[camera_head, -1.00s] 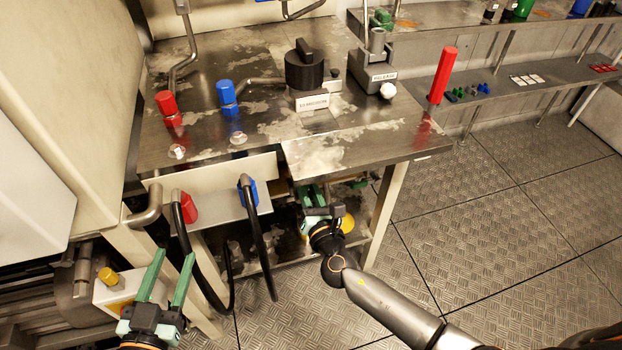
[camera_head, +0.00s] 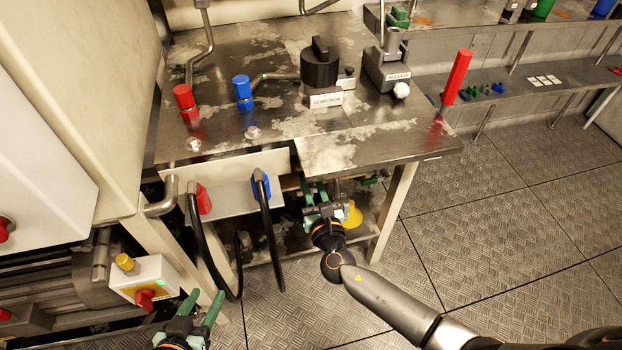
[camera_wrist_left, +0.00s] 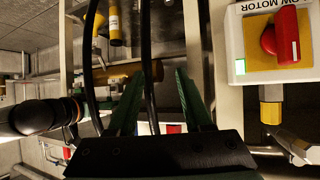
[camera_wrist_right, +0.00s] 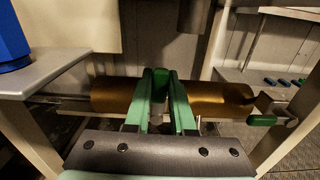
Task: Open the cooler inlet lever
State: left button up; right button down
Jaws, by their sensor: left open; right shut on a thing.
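My right gripper (camera_head: 322,212) is under the front edge of the steel table. In the right wrist view its green fingers (camera_wrist_right: 162,78) are closed in front of a brass cylinder (camera_wrist_right: 215,100). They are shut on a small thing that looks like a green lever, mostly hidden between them. Another green handle (camera_wrist_right: 262,120) sits free at the cylinder's right end. I cannot read a label on either. My left gripper (camera_head: 203,300) is open and empty at the bottom of the head view, near black hoses; its spread fingers (camera_wrist_left: 160,75) show in the left wrist view.
Black hoses (camera_head: 272,245) hang from the red (camera_head: 203,199) and blue (camera_head: 261,185) couplings beside my right gripper. A switch box (camera_head: 145,282) with a red knob is left of my left gripper. A table leg (camera_head: 394,212) stands right of my right gripper. Floor at right is clear.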

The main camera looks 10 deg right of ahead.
jog(key=c, duration=0.8)
grip_release()
jog(key=shift+o, duration=0.2)
jog(key=shift+s, duration=0.15)
pick_arm(q)
jog(key=s+f+g+p, duration=0.1)
jog(key=s+f+g, duration=0.1)
jog(key=s+f, duration=0.1)
jog(key=shift+s+d+f, duration=0.1)
jog(key=shift+d+f, duration=0.05)
jog(key=shift+f, duration=0.1)
pick_arm(e)
jog(key=s, duration=1.2)
jog(key=shift+s+d, duration=0.15)
jog(key=shift+d, duration=0.05)
